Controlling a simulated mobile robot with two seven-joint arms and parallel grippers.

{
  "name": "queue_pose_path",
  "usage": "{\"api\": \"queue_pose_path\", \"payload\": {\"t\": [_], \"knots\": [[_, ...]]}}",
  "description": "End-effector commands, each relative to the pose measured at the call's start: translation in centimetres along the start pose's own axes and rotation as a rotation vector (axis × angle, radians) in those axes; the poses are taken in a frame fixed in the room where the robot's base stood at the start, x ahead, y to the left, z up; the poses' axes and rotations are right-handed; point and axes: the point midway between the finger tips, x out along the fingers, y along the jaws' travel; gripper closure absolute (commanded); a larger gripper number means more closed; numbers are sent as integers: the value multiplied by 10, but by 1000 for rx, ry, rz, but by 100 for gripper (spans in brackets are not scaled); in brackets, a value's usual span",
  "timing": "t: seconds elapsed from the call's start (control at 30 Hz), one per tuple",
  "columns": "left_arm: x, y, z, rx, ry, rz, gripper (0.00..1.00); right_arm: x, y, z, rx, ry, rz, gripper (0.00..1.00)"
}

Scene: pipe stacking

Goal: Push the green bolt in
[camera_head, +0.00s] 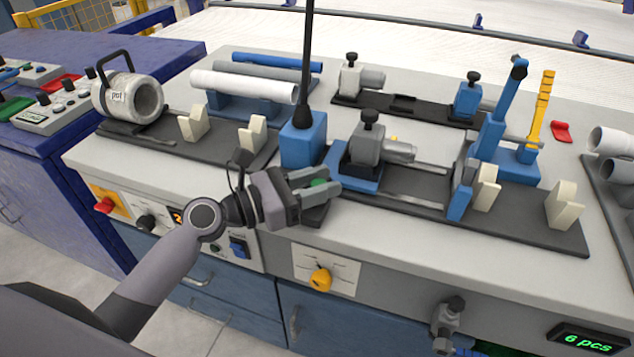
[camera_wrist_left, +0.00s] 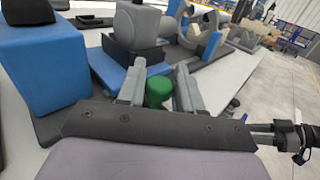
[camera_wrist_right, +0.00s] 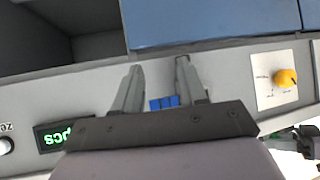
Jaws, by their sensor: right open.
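The green bolt (camera_head: 318,183) is a short green cylinder low at the front edge of the machine top. It also shows in the left wrist view (camera_wrist_left: 159,92). My left gripper (camera_head: 337,178) is over it, with one finger on each side. In the left wrist view my left gripper (camera_wrist_left: 160,76) has its fingers apart, and the bolt shows between and below them. I cannot tell if a finger touches it. My right gripper (camera_wrist_right: 158,70) is open and empty in front of the cabinet front, and I do not make it out in the head view.
A blue block (camera_head: 303,143) with a tall black rod stands just behind my left gripper. A grey clamp (camera_head: 368,143) on a blue base is close to its right. The yellow knob (camera_head: 320,279) and a green-lit display (camera_head: 588,341) are on the front panel.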

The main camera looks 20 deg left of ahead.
Motion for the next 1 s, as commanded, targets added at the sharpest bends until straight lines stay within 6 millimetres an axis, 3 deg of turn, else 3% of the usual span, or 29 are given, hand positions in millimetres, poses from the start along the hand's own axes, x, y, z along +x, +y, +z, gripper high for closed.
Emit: {"api": "queue_pose_path", "payload": {"t": [0.4,0.8,1.0], "knots": [[-4,3,1,5,-4,8,48,0,1,1,-1,-4,1,58],[-57,2,0,6,-2,9,48,2,0,1,1,1,-1,58],[-70,3,2,8,-5,9,48,2,-1,0,3,3,-3,58]]}}
